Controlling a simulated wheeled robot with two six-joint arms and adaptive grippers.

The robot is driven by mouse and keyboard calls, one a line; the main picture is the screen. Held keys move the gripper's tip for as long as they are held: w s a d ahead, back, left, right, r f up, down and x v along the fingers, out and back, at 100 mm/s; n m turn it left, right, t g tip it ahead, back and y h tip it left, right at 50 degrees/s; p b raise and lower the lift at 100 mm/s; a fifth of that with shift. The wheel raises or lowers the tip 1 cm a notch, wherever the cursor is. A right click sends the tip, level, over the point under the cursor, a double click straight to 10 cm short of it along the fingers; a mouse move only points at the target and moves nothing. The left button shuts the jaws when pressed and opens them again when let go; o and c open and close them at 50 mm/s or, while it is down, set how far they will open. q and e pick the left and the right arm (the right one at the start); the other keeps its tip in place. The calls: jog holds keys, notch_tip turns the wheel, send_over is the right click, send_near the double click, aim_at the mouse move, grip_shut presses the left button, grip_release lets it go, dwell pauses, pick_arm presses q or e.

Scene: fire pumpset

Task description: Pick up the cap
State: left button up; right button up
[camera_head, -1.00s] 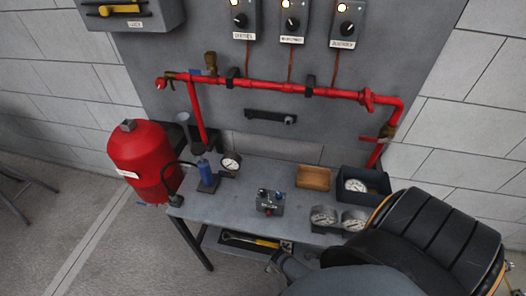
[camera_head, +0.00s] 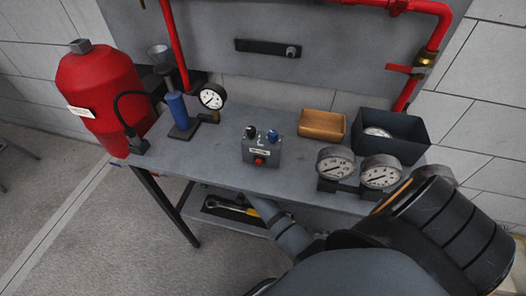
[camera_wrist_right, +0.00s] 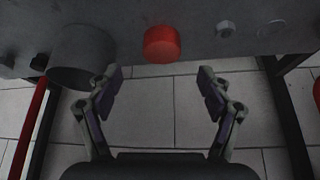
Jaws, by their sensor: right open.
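In the right wrist view, a short red round piece (camera_wrist_right: 162,44) that looks like the cap sits at the front part of a grey surface (camera_wrist_right: 190,46). My right gripper (camera_wrist_right: 161,78) is open and empty, its two fingers spread to either side below the red piece in the picture, with floor tiles showing between them. The red piece is apart from both fingers. I cannot make out the cap in the head view, where my own right arm covers the lower right. My left gripper is not in view.
A large grey cylinder (camera_wrist_right: 83,56), a nut (camera_wrist_right: 226,29) and a washer (camera_wrist_right: 271,29) are near the red piece. A red tank (camera_head: 100,98) stands left.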

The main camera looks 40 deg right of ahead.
jog(key=shift+x, duration=0.8)
jog(key=b+x, duration=0.2)
jog(key=x, duration=0.2)
jog(key=shift+w+f, duration=0.15)
jog(key=shift+f, duration=0.15)
jog(key=shift+d, duration=0.15)
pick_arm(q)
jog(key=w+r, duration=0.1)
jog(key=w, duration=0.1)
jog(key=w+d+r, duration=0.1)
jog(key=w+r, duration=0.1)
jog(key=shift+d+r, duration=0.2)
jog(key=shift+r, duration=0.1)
pick_arm(e)
jog(key=c, duration=1.3)
